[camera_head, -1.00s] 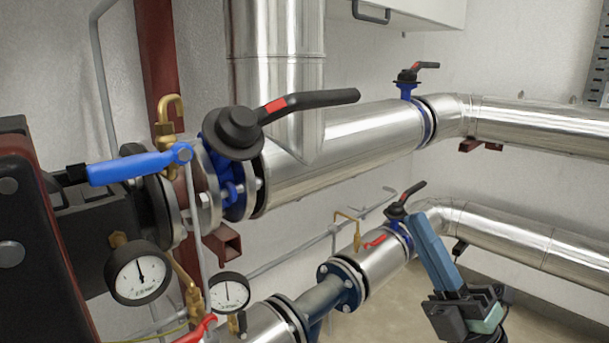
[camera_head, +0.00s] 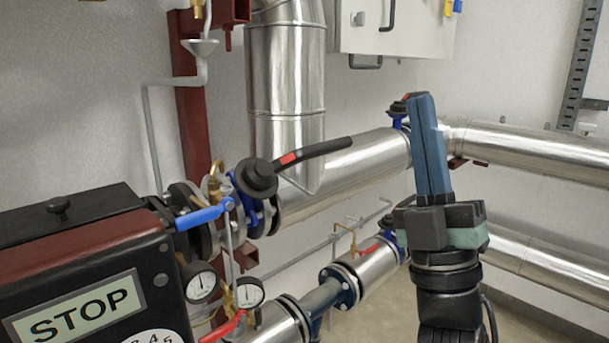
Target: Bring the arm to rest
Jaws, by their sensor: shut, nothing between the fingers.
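My gripper (camera_head: 418,100) is at the right of the middle in the head view, pointing up. Its two blue-grey fingers are pressed together with nothing between them. My dark wrist and forearm rise from the bottom edge below it. In the picture the fingertips overlap the far end of the upper silver pipe (camera_head: 345,166) and lie beside a small black-handled valve (camera_head: 398,110). I cannot tell the depth between them; no contact shows.
A large black-handled valve (camera_head: 258,178) and a blue lever (camera_head: 203,217) stand left of my arm. Two gauges (camera_head: 201,287) hang below. A black and red STOP box (camera_head: 75,310) fills the lower left. A grey cabinet (camera_head: 405,30) is on the back wall.

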